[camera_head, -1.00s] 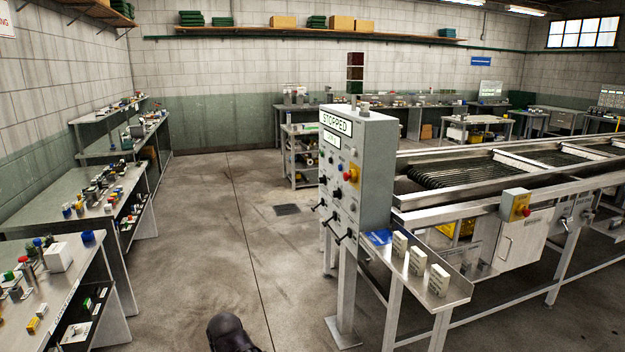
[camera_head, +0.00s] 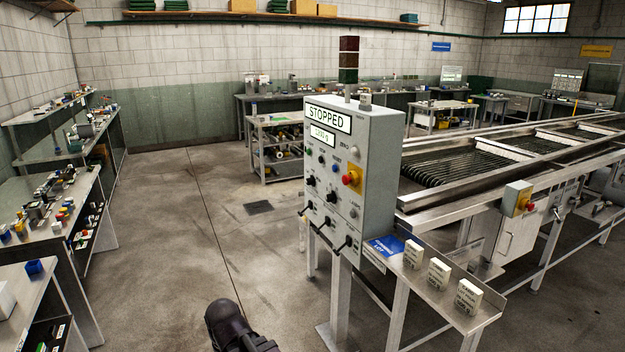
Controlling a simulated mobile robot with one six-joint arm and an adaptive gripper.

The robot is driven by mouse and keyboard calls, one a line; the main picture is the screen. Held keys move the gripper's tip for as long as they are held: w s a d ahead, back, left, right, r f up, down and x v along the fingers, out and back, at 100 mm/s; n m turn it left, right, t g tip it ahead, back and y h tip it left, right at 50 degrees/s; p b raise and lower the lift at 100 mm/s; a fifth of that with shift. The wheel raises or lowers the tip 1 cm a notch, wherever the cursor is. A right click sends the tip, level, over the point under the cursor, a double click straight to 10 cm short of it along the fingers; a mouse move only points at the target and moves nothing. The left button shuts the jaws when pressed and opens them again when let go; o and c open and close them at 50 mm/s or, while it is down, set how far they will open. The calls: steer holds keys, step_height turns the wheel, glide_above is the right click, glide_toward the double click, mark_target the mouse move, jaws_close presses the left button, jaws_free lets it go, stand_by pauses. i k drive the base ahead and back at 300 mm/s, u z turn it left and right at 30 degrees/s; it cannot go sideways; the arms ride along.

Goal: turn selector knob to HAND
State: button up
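The grey control panel (camera_head: 378,150) stands on a post right of centre, its face turned to the left. Its upper display (camera_head: 328,117) reads STOPPED. Below the displays are small buttons and two black knobs, an upper-left knob (camera_head: 311,180) and a lower-right knob (camera_head: 331,196). Several black lever-like handles (camera_head: 345,243) stick out along the bottom. The labels are too small to read, so I cannot tell which knob has HAND or where it points. A dark rounded part of my arm shows at the bottom; my gripper's fingers are not visible, and nothing of mine touches the panel.
A red-on-yellow stop button (camera_head: 351,178) sits on the panel. A steel shelf (camera_head: 425,292) with several white boxes juts out at right, before the roller machine (camera_head: 470,165). Benches with small parts line the left. The floor (camera_head: 180,240) between is clear.

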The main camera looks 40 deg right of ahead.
mark_target(311, 181)
steer(key=z, duration=0.45)
steer(key=i, duration=0.55)
steer(key=z, duration=0.7)
steer(key=i, duration=0.4)
steer(key=z, duration=0.2)
